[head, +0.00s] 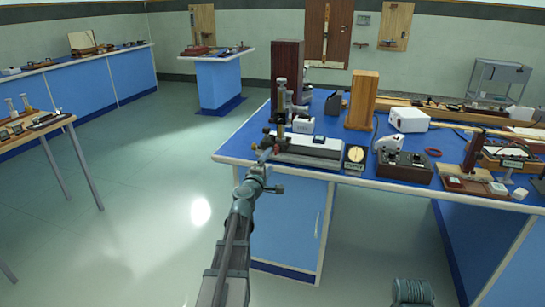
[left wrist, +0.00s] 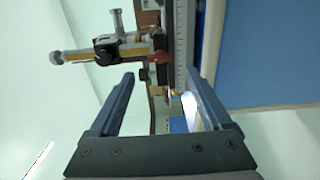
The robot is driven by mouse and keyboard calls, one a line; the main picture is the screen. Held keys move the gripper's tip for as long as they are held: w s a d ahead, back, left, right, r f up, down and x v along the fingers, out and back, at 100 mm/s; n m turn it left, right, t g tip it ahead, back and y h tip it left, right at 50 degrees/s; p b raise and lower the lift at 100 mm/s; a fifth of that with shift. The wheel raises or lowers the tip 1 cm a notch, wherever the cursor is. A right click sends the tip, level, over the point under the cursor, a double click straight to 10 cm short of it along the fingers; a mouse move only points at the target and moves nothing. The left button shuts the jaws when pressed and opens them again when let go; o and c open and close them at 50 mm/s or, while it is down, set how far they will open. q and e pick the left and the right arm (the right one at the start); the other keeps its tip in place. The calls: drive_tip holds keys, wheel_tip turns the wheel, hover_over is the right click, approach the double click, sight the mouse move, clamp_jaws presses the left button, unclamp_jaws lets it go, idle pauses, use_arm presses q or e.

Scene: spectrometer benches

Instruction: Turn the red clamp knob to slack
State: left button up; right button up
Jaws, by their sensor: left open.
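A bench instrument with a pale scale bar (head: 310,147) and an upright metal column (head: 281,97) stands at the near left corner of the blue bench. In the left wrist view, a small red clamp part (left wrist: 158,59) sits beside the scale bar (left wrist: 181,45), with dark knob-like pieces by it. My left gripper (head: 266,153) is open at the bench's left corner. Its two fingers (left wrist: 160,76) point toward the red part, which shows between and just beyond the tips. I see no contact. How far the knob is turned cannot be told.
Open floor (head: 150,190) lies to the left.

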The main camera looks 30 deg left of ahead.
use_arm(q)
drive_tip(key=v, duration=0.6)
drive_tip(key=shift+s, duration=0.35)
drive_tip(key=shift+w+d, duration=0.1)
drive_tip(key=s+d+m+g+h+p, duration=0.2)
drive_tip(key=d+m+g+h+p, duration=0.35)
drive_tip(key=d, duration=1.15)
drive_tip(key=s+d+m+g+h+p, duration=0.1)
drive_tip(key=d+m+g+h+p, duration=0.35)
drive_tip(key=d+m, duration=0.95)
drive_tip(key=s+d+f+g+p, duration=0.2)
drive_tip(key=s+d+g+p, duration=0.1)
drive_tip(key=s+d+p, duration=0.6)
drive_tip(key=s+r+m+g+y+p, duration=0.2)
drive_tip(key=s+y, duration=0.5)
drive_tip(key=s, duration=0.4)
drive_tip(key=m+g+p, duration=0.1)
drive_tip(key=m+g, duration=0.1)
drive_tip(key=m, duration=0.1)
drive_tip(key=shift+g, duration=0.4)
